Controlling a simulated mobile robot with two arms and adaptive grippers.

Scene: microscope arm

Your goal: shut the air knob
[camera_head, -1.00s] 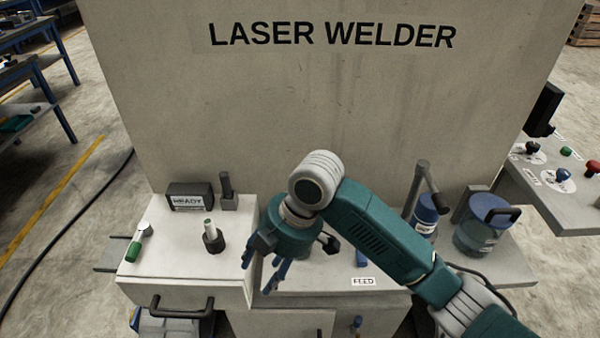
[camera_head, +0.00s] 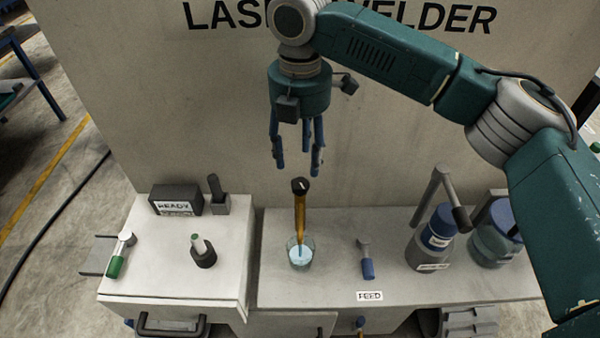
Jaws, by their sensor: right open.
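No knob in view carries a readable "air" label, so I cannot tell which one is the air knob. A black knob with a green-tipped stem (camera_head: 203,256) stands on the left white box. A green-handled lever (camera_head: 115,262) is at that box's left edge. A blue-handled lever (camera_head: 367,267) lies behind the FEED label on the bench. My right gripper (camera_head: 297,166) is open and empty, pointing down above the bench, apart from all of these. My left gripper is not in view.
Just below my right gripper, an amber stick with a black top (camera_head: 299,215) stands in a glass of pale blue liquid (camera_head: 300,257). A READY box (camera_head: 176,199) is behind the left knob. Blue-lidded jars (camera_head: 440,228) stand at right. The welder panel (camera_head: 190,110) rises behind.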

